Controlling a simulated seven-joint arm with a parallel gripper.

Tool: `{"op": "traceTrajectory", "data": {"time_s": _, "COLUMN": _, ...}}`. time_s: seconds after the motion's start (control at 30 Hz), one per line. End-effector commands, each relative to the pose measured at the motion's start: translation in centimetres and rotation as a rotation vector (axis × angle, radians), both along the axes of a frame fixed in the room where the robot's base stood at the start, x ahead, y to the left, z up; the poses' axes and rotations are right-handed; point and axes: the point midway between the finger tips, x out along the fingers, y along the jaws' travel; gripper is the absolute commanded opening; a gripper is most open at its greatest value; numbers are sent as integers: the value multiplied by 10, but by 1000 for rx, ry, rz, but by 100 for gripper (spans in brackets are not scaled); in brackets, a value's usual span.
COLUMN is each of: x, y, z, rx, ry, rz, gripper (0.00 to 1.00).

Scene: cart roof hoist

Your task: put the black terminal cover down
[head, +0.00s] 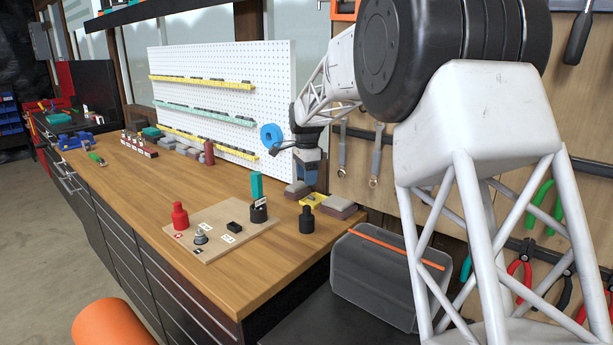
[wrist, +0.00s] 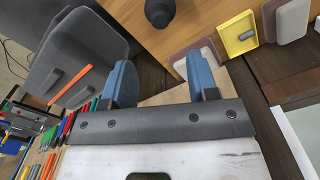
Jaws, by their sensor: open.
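The black terminal cover (head: 307,220) stands upright on the wooden bench near its right edge, to the right of the terminal board (head: 208,240). It also shows at the top of the wrist view (wrist: 160,12), beyond the fingertips and apart from them. My gripper (wrist: 163,75) is open, with nothing between its blue fingers. In the head view my gripper (head: 309,168) hangs above and behind the cover. A red cover (head: 180,217) stands on the board's left side. A black terminal post (head: 258,212) with a teal upright piece is at the board's far right corner.
A yellow tray (head: 313,199) and several sanding-block-like pieces (head: 339,207) lie just behind the cover. A grey case (head: 388,279) with an orange strip stands right of the bench. A white pegboard (head: 222,95) rises behind. The bench front right of the board is clear.

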Motion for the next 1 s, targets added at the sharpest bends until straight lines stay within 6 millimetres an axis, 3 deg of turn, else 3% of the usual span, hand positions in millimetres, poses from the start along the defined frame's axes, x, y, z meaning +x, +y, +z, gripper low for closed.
{"op": "traceTrajectory", "data": {"time_s": 0.37, "x": -2, "y": -1, "z": 1, "rx": 0, "ry": -1, "rz": 4, "gripper": 54}}
{"op": "traceTrajectory", "data": {"time_s": 0.57, "x": -19, "y": -6, "z": 11, "rx": 1, "ry": -9, "rz": 41, "gripper": 54}}
{"op": "traceTrajectory", "data": {"time_s": 0.77, "x": -60, "y": -18, "z": 29, "rx": 0, "ry": -27, "rz": 130, "gripper": 54}}
{"op": "traceTrajectory", "data": {"time_s": 1.0, "x": -126, "y": -36, "z": 51, "rx": -5, "ry": -55, "rz": 274, "gripper": 54}}
